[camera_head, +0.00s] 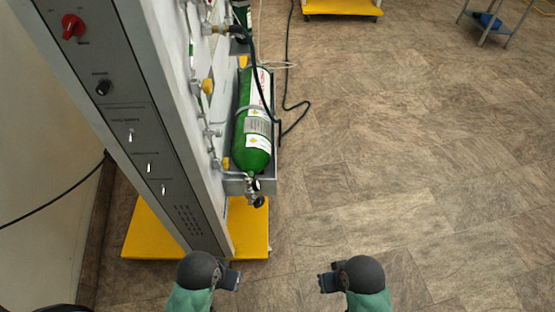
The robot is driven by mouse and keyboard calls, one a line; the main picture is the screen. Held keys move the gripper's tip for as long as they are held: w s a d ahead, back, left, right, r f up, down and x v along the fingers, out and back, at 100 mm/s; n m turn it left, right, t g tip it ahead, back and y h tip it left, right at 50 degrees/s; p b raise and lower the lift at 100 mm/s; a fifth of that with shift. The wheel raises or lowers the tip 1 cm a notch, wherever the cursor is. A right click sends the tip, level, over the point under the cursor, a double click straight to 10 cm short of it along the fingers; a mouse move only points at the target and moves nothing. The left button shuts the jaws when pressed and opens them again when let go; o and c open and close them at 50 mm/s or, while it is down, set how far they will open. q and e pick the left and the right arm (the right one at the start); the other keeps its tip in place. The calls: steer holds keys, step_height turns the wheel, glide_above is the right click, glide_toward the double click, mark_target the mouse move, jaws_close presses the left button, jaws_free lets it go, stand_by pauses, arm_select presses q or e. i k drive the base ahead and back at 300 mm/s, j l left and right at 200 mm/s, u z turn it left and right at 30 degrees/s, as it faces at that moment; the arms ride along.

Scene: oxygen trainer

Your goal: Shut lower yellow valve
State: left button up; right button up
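A tall grey trainer panel (122,95) stands at the left on a yellow base. Its side carries pipes and valves. An upper yellow valve handle (207,86) sits midway down the side. A lower yellow valve handle (226,163) sits near the bottom, left of the green cylinder; it is small and its exact turn is hard to tell. My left gripper (234,280) is at the bottom, below the panel's base and apart from the valves. My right gripper (326,282) is to its right over bare floor. Both seem empty; their finger gaps cannot be made out.
The yellow base (249,229) juts out below.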

mark_target(224, 163)
steer(key=l+z, duration=0.15)
steer(key=z, duration=1.85)
steer(key=i+u, duration=0.35)
steer(key=i, duration=0.15)
steer(key=i+l+u, duration=0.1)
steer(key=i+u, duration=0.25)
steer(key=i, duration=0.2)
steer(key=i+l+u, duration=0.25)
steer(key=i+u, duration=0.15)
steer(key=i+j+u, duration=0.25)
steer(key=i+u, duration=0.25)
steer(key=i, duration=0.45)
steer(key=i+l+u, duration=0.15)
steer(key=i+u, duration=0.35)
steer(key=i, duration=0.45)
steer(key=i+u, duration=0.3)
steer(key=i, duration=0.15)
steer(key=i+u, duration=0.25)
steer(key=i, duration=0.15)
steer(key=i+l+u, duration=0.3)
steer(key=i, duration=0.15)
steer(key=i+l+u, duration=0.3)
steer(key=i+u, duration=0.2)
steer(key=u, duration=3.45)
